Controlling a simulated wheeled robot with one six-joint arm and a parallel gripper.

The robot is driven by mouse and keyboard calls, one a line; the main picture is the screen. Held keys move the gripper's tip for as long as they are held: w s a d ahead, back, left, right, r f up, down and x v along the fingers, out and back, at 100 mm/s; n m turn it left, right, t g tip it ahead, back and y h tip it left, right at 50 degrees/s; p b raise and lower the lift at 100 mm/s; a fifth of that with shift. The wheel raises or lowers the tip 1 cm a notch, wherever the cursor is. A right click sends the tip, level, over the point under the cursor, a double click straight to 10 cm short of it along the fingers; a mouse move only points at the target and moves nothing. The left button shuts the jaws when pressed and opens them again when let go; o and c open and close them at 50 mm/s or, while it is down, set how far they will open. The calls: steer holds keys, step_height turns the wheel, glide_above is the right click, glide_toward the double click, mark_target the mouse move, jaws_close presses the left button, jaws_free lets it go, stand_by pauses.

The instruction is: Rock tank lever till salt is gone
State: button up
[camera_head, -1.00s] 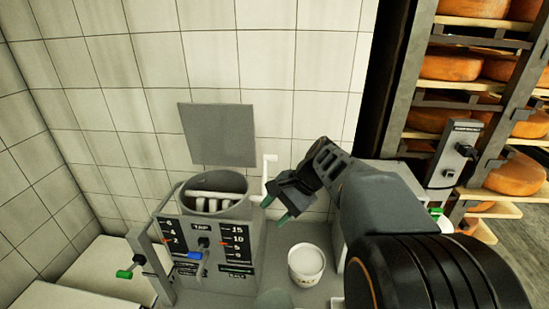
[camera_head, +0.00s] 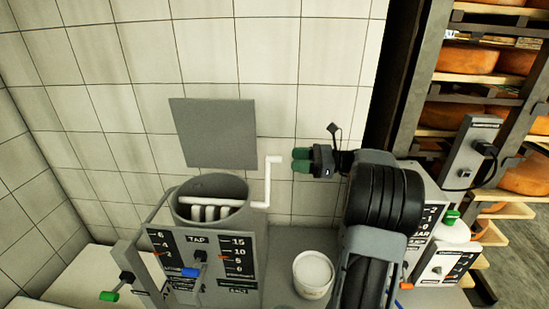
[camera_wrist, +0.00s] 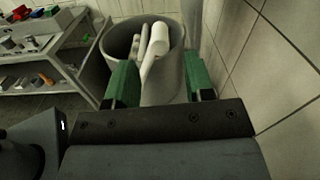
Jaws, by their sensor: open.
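The grey round tank (camera_head: 211,187) stands on a panelled unit, with white bars (camera_head: 210,212) inside its open top. A white cranked lever (camera_head: 268,180) rises from the tank's right side, its short handle end pointing right. My gripper (camera_head: 301,160) is open and empty, its green fingertips just right of the handle end and apart from it in the picture. In the wrist view, the tank (camera_wrist: 172,68) and its white bars show beyond and between my open fingers (camera_wrist: 161,85). I cannot make out salt in the tank.
A white tub (camera_head: 312,272) stands right of the panel (camera_head: 205,265), which carries scales and a blue-handled tap (camera_head: 192,271). A green-handled lever (camera_head: 110,296) is at lower left. A grey plate (camera_head: 213,133) hangs on the tiled wall. Cheese racks (camera_head: 470,60) stand at right.

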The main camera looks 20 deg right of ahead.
mark_target(276, 158)
steer(key=x, duration=0.6)
steer(key=shift+w+a+p, duration=0.15)
steer(key=shift+a+p, duration=0.25)
steer(key=shift+c, duration=0.3)
steer(key=shift+r, duration=0.1)
jaws_close()
